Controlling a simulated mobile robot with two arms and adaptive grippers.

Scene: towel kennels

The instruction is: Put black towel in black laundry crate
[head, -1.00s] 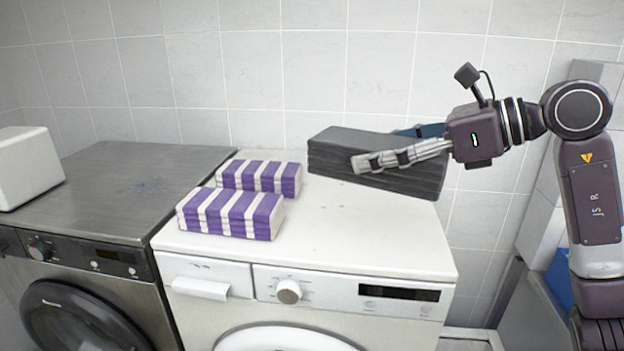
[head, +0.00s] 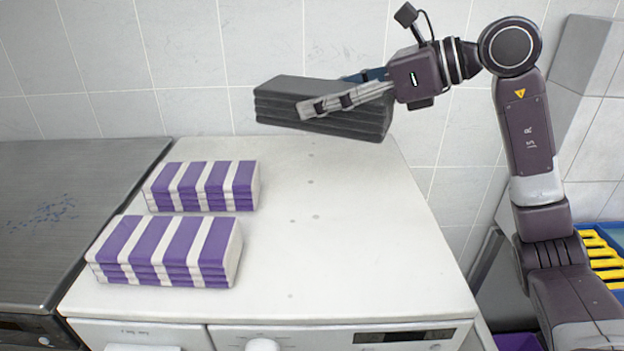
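The black towel (head: 285,91) is a folded, layered dark stack at the back of the white washing machine top. My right gripper (head: 318,103) reaches in from the right, with one pale finger along the towel's front face. The other finger is mostly hidden behind it. The towel is gripped between them and appears lifted above the machine top, against the tiled wall. My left gripper is not in view. No black laundry crate can be made out.
Two purple-and-white striped folded towels (head: 205,187) (head: 170,252) lie on the left of the white washing machine (head: 330,240). A dark metal machine (head: 60,200) stands left of it. A blue container with yellow items (head: 603,255) is at the right edge. The machine top's middle is clear.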

